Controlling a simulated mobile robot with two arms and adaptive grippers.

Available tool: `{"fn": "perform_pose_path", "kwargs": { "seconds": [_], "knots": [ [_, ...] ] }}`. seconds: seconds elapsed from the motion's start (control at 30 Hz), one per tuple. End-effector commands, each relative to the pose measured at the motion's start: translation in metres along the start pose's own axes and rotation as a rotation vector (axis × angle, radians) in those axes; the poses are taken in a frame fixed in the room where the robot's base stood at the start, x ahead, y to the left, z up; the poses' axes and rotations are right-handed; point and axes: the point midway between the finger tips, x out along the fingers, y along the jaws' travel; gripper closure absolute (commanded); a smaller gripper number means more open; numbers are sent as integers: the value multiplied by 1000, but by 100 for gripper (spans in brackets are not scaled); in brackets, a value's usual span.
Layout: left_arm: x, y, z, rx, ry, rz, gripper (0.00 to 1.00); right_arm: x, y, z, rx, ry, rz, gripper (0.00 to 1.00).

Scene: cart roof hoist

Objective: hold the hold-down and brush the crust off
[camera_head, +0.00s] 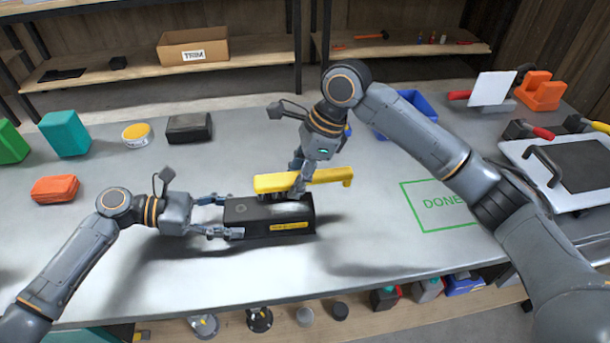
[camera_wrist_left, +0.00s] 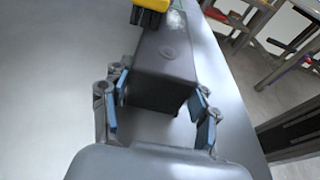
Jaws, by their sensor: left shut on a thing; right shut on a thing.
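A long black block (camera_head: 282,230) with a yellow label on its front lies on the table; it seems to be the hold-down. My left gripper (camera_head: 231,217) is shut on its left end, one finger on each side. The left wrist view also shows the block (camera_wrist_left: 165,70) between the left fingers (camera_wrist_left: 160,110). A yellow brush (camera_head: 320,179) with dark bristles is over the block's top, towards its back. My right gripper (camera_head: 301,180) is shut on the brush from above. The bristles seem to meet the block's top.
A green DONE outline (camera_head: 440,205) is empty on the right. Further right is a white tray (camera_head: 575,170) with a dark pad. A blue bin (camera_head: 405,115), black box (camera_head: 189,128), yellow-lidded tin (camera_head: 136,136) and orange case (camera_head: 55,189) stand around.

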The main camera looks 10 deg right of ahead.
Motion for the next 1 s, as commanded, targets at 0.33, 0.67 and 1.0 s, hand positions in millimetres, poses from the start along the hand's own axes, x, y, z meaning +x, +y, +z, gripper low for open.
{"fn": "perform_pose_path", "kwargs": {
  "seconds": [0.33, 0.67, 1.0],
  "knots": [
    [0, 0, 1, 1, -2, -1, 70, 13, -1, 30, -1, 0, 2, 93],
    [1, 0, 1, 1, -2, -1, 70, 25, -2, 58, 0, 0, 2, 93],
    [0, 0, 1, 1, -2, -1, 70, -4, -3, 75, -1, -1, 0, 93]
  ]
}}
